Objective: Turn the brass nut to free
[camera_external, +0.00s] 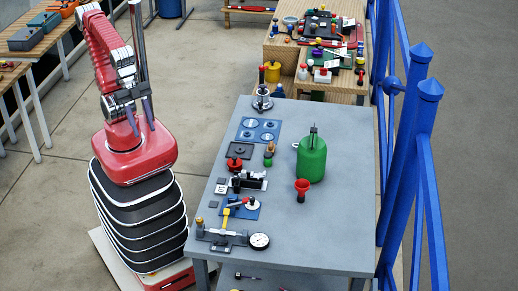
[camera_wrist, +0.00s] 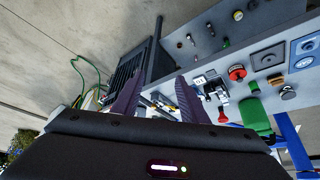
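I cannot single out the brass nut with certainty. A small brass-coloured piece (camera_external: 200,227) stands at the left end of a bench fixture (camera_external: 222,239) near the front left of the grey table. Another brass-coloured knob (camera_external: 270,147) stands further back. Both are too small for their shape to be told. My gripper (camera_external: 143,127) hangs high over my own base, left of the table and apart from everything on it. In the wrist view my gripper (camera_wrist: 158,102) has its two dark fingers spread with a gap between them, and nothing is held.
The grey table (camera_external: 335,230) carries a green canister (camera_external: 312,158), a red funnel (camera_external: 302,190), a round gauge (camera_external: 260,241), a blue panel (camera_external: 259,131) and a red knob (camera_external: 235,163). A blue railing (camera_external: 410,150) runs along its right side. The table's right part is clear.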

